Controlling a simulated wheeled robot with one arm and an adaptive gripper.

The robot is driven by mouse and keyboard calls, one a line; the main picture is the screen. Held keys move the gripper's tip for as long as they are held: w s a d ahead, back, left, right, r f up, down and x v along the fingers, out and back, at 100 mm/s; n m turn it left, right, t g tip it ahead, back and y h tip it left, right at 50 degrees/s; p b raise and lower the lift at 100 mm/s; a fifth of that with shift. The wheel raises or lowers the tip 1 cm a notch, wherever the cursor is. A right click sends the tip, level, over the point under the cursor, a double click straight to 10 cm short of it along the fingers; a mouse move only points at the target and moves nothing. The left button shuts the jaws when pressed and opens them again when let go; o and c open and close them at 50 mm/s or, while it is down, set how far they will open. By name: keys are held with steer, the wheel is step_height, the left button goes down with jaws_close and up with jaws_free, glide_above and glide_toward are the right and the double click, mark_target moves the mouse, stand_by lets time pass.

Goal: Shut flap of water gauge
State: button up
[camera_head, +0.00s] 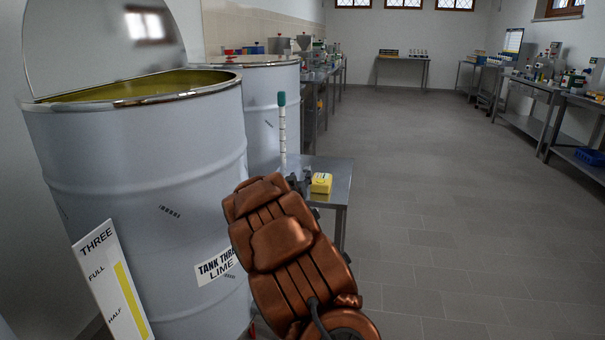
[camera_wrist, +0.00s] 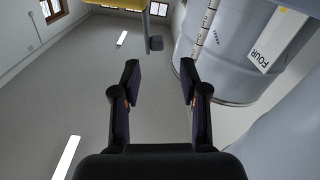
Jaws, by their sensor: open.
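A small yellow device (camera_head: 321,183), which looks like the water gauge, sits on a steel side table (camera_head: 341,170) beyond my arm. In the wrist view a yellow body (camera_wrist: 112,4) is cut off by the top edge, with a dark grey piece (camera_wrist: 155,43) sticking out below it. I cannot tell for sure whether that piece is the flap. My gripper (camera_wrist: 160,78) is open and empty, its two dark fingers wide apart. The grey piece shows beyond the gap between the fingers, apart from them. In the head view my arm mostly hides the gripper.
A large tank marked THREE (camera_head: 135,170) with a raised lid (camera_head: 100,40) stands close on the left. A banded upright tube with a teal cap (camera_head: 282,130) rises by the side table. A tank with a FOUR sign (camera_wrist: 270,45) is at right. Floor (camera_head: 450,200) right is clear.

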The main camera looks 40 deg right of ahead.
mark_target(305, 170)
steer(key=x, duration=0.5)
steer(key=shift+s+d, duration=0.15)
steer(key=shift+d, duration=0.15)
steer(key=shift+x, duration=1.15)
